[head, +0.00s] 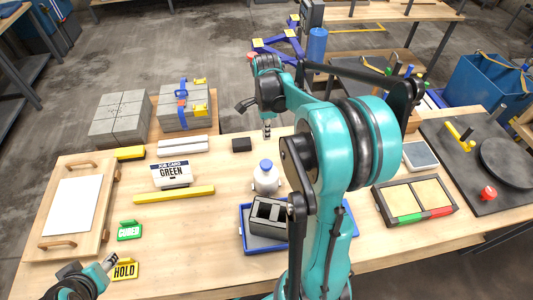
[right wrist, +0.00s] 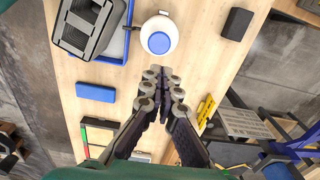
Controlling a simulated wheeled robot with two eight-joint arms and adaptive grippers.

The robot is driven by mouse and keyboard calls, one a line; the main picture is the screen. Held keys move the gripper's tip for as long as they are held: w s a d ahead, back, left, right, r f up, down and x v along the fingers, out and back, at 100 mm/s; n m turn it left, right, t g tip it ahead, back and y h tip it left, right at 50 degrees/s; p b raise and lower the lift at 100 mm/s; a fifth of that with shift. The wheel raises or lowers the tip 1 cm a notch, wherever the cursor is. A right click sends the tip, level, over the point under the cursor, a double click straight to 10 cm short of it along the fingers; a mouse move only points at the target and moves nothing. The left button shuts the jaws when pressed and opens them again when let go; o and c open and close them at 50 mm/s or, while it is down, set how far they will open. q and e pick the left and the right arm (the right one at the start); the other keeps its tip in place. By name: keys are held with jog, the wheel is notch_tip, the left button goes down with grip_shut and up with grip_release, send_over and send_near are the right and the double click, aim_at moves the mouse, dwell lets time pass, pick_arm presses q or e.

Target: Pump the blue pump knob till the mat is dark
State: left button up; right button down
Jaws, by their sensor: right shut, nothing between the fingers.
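The blue pump knob (head: 265,165) tops a white round bottle (head: 266,183) standing upright at mid table. In the right wrist view the knob (right wrist: 158,43) is seen from above, just beyond my fingertips. My right gripper (head: 267,133) is shut and empty, pointing down a little behind the bottle, apart from the knob. A blue tray (head: 246,241) in front of the bottle holds a dark grey block mould (head: 267,217) on a grey surface. I cannot tell whether that surface is the mat. My left gripper (head: 108,262) is at the lower left, near the HOLD sign, its fingers small and unclear.
A black block (head: 241,144) lies left of my right gripper. The GREEN job card (head: 171,174), yellow bar (head: 174,195), CURED sign (head: 129,230) and HOLD sign (head: 124,269) are left. A two-pad tray (head: 415,201) is right. A blue block (right wrist: 95,92) shows in the wrist view.

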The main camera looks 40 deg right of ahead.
aim_at(267, 163)
jog(key=shift+f, duration=0.1)
notch_tip(267, 163, down, 14)
jog(key=b, duration=0.2)
jog(key=shift+b, duration=0.35)
dwell(0.4)
notch_tip(267, 163, down, 3)
jog(key=shift+r+b, duration=0.15)
jog(key=shift+b, duration=1.1)
jog(key=shift+s+a+r, duration=0.1)
jog(key=shift+r, duration=0.05)
